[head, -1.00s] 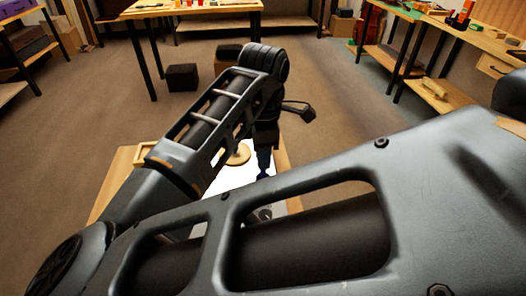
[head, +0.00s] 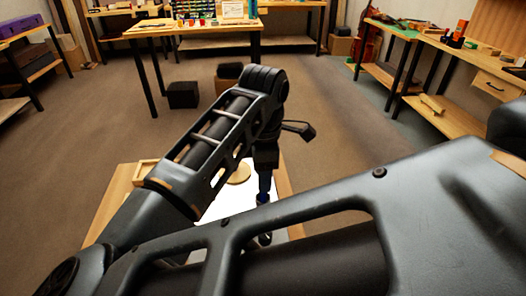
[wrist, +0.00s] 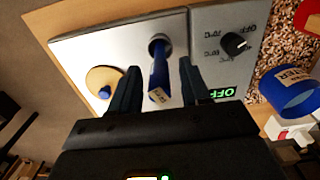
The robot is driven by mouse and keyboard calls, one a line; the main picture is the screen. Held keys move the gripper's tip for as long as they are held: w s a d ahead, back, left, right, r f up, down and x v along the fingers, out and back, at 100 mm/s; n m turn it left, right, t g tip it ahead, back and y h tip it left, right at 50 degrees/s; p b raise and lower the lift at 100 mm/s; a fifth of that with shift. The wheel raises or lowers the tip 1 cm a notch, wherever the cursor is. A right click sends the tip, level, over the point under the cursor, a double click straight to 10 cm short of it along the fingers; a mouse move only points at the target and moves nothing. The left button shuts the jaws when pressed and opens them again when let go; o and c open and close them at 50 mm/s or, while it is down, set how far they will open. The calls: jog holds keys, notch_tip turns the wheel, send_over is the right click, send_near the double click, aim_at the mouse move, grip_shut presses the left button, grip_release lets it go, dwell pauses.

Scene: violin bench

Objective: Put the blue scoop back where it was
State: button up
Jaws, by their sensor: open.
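The blue scoop (wrist: 160,72) shows in the wrist view as a blue handle with a pale label and a round grey metal end over a white surface (wrist: 88,48). My gripper (wrist: 157,90) is open, with one dark finger on each side of the blue handle. I cannot tell whether either finger touches it. In the head view, a bit of the blue handle (head: 264,185) shows below my wrist. My arm hides much of the area there, including the fingertips.
A round wooden disc with a blue knob (wrist: 104,80) lies left of the scoop. A grey dial box (wrist: 225,45) stands to the right. A labelled blue container (wrist: 289,93) and brown granules (wrist: 275,50) are further right. Dark boxes (head: 183,95) sit on the floor.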

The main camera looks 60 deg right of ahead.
notch_tip(320, 180, up, 12)
jog(key=b, duration=0.2)
dwell(0.4)
